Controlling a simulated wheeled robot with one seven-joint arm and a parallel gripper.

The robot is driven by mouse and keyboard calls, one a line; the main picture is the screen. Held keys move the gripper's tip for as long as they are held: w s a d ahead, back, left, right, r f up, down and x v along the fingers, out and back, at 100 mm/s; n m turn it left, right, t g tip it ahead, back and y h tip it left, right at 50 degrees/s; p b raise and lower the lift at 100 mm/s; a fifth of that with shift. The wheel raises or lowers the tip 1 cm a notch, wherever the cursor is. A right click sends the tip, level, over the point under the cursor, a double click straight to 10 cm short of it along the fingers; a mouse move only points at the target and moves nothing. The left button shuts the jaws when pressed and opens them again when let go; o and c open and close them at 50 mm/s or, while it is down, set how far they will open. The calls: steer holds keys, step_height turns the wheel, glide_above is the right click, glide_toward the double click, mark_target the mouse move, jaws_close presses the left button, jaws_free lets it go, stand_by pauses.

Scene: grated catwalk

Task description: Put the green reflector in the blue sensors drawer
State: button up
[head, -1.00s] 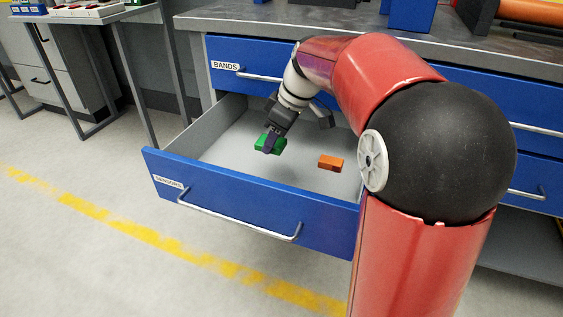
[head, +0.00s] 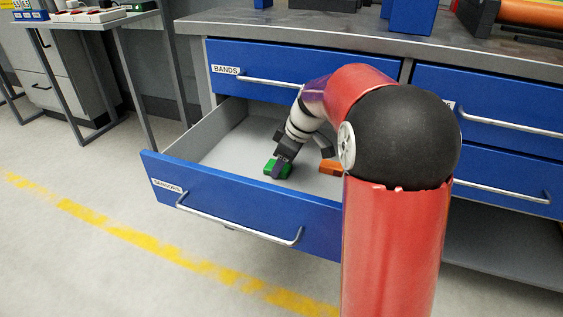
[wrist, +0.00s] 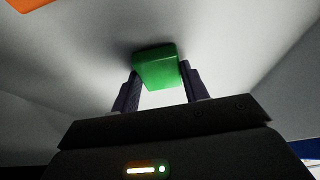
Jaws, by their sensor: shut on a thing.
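The green reflector (head: 277,168) is a small green block, held low inside the open blue drawer labelled SENSORS (head: 240,215). My gripper (head: 279,170) is shut on it, reaching down into the drawer from above. In the wrist view the green reflector (wrist: 157,68) sits between the two dark fingertips of my gripper (wrist: 160,82), with the pale drawer floor behind it. I cannot tell whether the reflector touches the floor.
An orange block (head: 330,167) lies in the same drawer, right of my gripper. A shut drawer labelled BANDS (head: 300,70) is above. More blue drawers (head: 500,160) are at the right. A side table (head: 90,17) stands at the left.

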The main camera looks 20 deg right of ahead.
steer(key=shift+f, duration=0.1)
steer(key=o, duration=1)
steer(key=shift+c, duration=0.2)
steer(key=shift+r, duration=0.3)
steer(key=p+v, duration=0.1)
steer(key=v, duration=0.6)
steer(key=shift+s+d, duration=0.2)
